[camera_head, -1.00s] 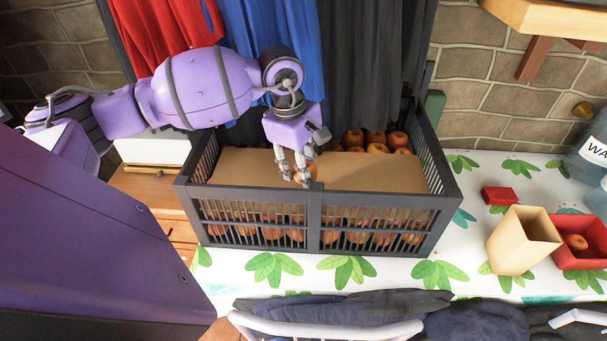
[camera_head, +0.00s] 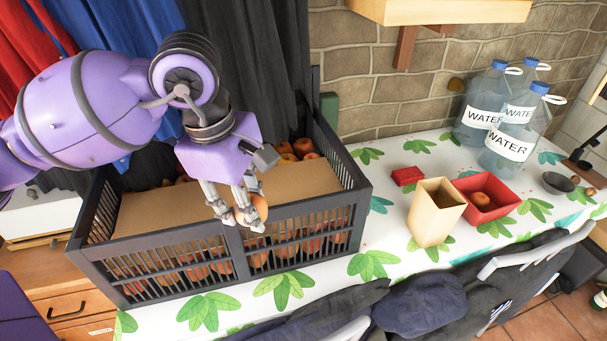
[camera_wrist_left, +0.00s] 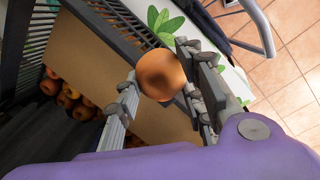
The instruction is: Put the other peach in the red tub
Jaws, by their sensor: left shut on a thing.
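My left gripper (camera_head: 243,218) is shut on a peach (camera_head: 261,207) and holds it above the front wall of the dark crate. The peach also shows between the fingers in the left wrist view (camera_wrist_left: 161,75). The red tub (camera_head: 506,200) stands on the table at the right, with one peach (camera_head: 480,200) inside it. The dark crate (camera_head: 365,200) holds several more fruits (camera_head: 303,150), partly hidden under a cardboard sheet (camera_head: 300,185). My right gripper is not in view.
A beige open box (camera_head: 436,212) stands directly left of the tub. A small red box (camera_head: 407,176) lies behind it. Large water bottles (camera_head: 510,140) stand behind the tub, and a dark bowl (camera_head: 558,183) is to its right. Chairs with dark clothes (camera_head: 425,300) line the front edge.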

